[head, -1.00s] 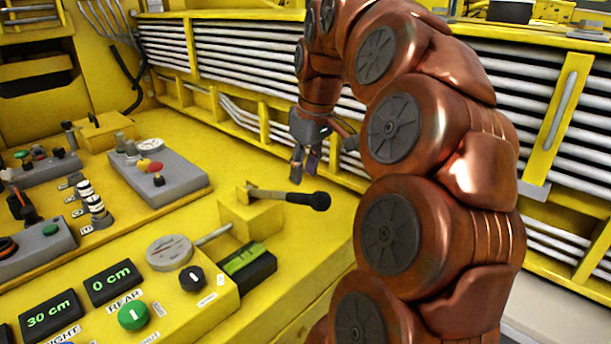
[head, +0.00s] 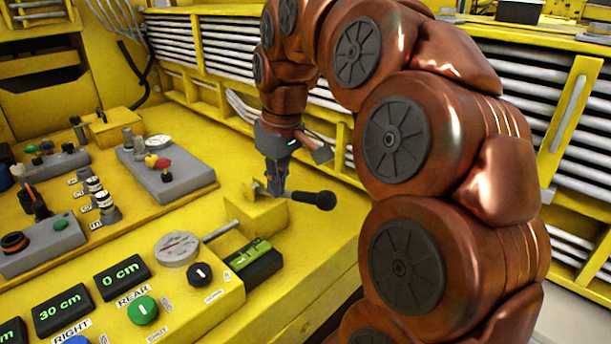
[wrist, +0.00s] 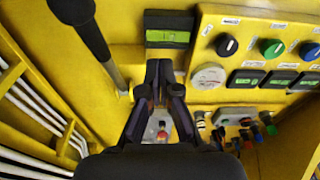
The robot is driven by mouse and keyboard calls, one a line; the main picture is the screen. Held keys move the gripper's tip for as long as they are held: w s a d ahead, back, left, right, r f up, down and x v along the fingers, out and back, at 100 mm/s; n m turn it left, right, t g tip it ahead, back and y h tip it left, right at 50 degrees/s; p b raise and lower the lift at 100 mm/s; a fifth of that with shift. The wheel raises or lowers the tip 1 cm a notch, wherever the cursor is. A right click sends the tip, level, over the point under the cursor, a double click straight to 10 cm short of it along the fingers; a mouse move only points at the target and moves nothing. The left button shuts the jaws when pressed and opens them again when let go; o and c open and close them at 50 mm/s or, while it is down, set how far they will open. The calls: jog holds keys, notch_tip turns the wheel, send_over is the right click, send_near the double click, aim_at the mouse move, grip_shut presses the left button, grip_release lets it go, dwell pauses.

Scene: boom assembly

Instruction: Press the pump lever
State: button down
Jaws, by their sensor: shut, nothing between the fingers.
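My gripper (head: 273,191) points down, shut and empty, and hides part of the rod near the block. In the wrist view the lever (wrist: 86,32) runs along the upper left, beside my fingers (wrist: 160,68), with a visible gap between them in that view. I cannot tell from the head view whether they touch.
A round gauge (head: 177,249), a black box with a green display (head: 254,260) and black and green knobs (head: 143,309) lie in front of the lever. A grey control box (head: 165,165) stands to the left. White pipes (head: 230,50) line the back wall.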

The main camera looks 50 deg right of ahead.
jog(key=s+a+f+g, duration=0.1)
jog(key=s+a+f, duration=0.25)
jog(key=a, duration=0.25)
jog(key=s+a+f+g, duration=0.1)
jog(key=s+a+f, duration=0.1)
jog(key=a+f, duration=0.3)
jog(key=s+a+f+g, duration=0.1)
jog(key=s+a+f, duration=0.6)
jog(key=s+f, duration=0.2)
jog(key=s, duration=0.2)
jog(key=shift+s+a+m, duration=0.3)
jog(key=shift+s+a, duration=0.05)
jog(key=shift+s, duration=0.05)
